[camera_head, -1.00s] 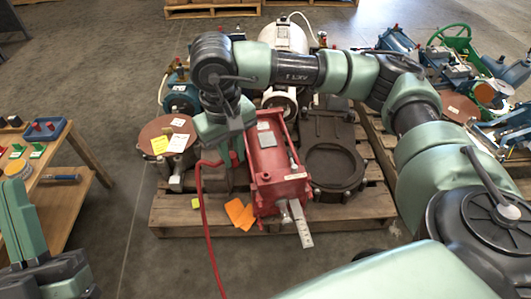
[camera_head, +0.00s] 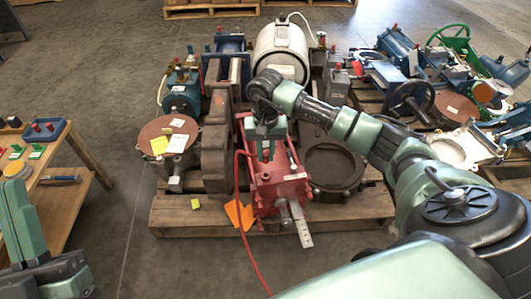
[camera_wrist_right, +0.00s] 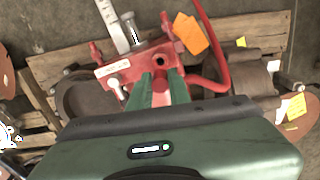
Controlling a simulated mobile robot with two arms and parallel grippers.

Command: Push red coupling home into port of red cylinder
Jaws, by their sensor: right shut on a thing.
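The red cylinder (camera_head: 278,188) lies on the pallet in the head view, its rod end toward me. My right gripper (camera_head: 266,148) is over its rear part. In the right wrist view, the right gripper (camera_wrist_right: 160,88) is shut on the red coupling (camera_wrist_right: 160,86), mostly hidden between the green fingers. A dark round port (camera_wrist_right: 161,61) shows on the red cylinder (camera_wrist_right: 133,66) just beyond the fingertips; the coupling appears apart from it. The red hose (camera_head: 237,190) trails down the cylinder's left side. My left gripper (camera_head: 45,275) is at the lower left; its jaw opening is unclear.
The wooden pallet (camera_head: 180,215) also carries a brown flanged part (camera_head: 168,135), a dark ring casting (camera_head: 333,167) and a white tank (camera_head: 281,48). Orange tags (camera_head: 240,214) lie beside the cylinder. A wooden table (camera_head: 60,197) stands left, with clear floor between.

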